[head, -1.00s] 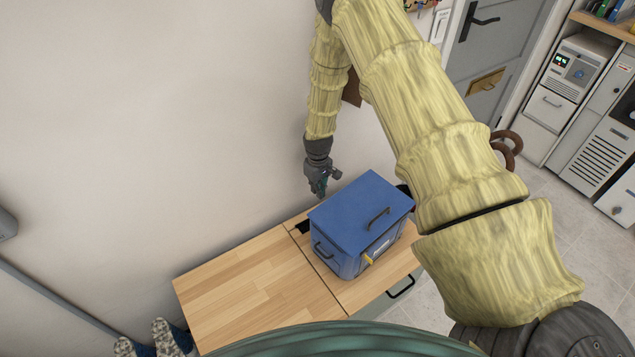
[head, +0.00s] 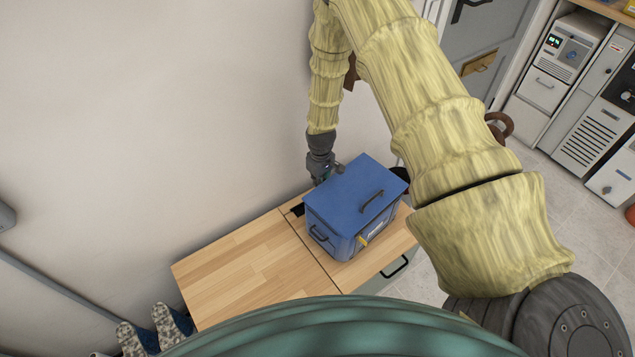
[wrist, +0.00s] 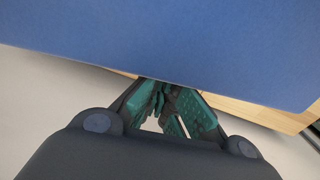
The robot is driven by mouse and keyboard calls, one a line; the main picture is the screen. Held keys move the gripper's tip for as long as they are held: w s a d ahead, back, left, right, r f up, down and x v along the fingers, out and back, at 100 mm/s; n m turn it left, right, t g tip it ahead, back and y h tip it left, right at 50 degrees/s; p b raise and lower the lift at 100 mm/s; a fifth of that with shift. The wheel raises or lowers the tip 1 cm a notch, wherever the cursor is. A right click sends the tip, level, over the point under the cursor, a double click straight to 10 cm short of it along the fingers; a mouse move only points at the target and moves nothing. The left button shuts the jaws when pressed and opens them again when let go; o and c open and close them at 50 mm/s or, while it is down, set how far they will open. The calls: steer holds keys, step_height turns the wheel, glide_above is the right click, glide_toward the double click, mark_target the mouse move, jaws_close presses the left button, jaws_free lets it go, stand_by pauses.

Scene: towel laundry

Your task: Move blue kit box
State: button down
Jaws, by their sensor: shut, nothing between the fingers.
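The blue kit box (head: 350,200) sits on the wooden bench top, with a flat lid, a dark lid handle, a dark side handle and a yellow tag on its front. It fills the top of the wrist view (wrist: 170,40). My gripper (head: 323,180) is low at the box's far side, between the box and the wall. In the wrist view my gripper's teal fingers (wrist: 165,112) are together and empty, close to the box's edge. The box partly hides the fingertips in the head view, and I cannot tell whether they touch it.
The wooden bench top (head: 240,270) is clear to the left of the box. The pale wall (head: 150,120) rises close behind it. A dark drawer handle (head: 395,268) juts from the bench front. Patterned boots (head: 150,335) stand at the lower left.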

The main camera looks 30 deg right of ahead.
steer(key=shift+s+d+r, duration=0.2)
steer(key=shift+s+d, duration=0.6)
steer(key=shift+s, duration=0.3)
steer(key=shift+w+a+f, duration=0.2)
steer(key=shift+w+a, duration=0.1)
steer(key=shift+w, duration=0.05)
steer(key=shift+w+r, duration=0.1)
steer(key=shift+w, duration=0.2)
step_height(320, 180, up, 10)
steer(key=w+b, duration=0.2)
steer(key=w, duration=0.1)
steer(key=shift+a, duration=0.25)
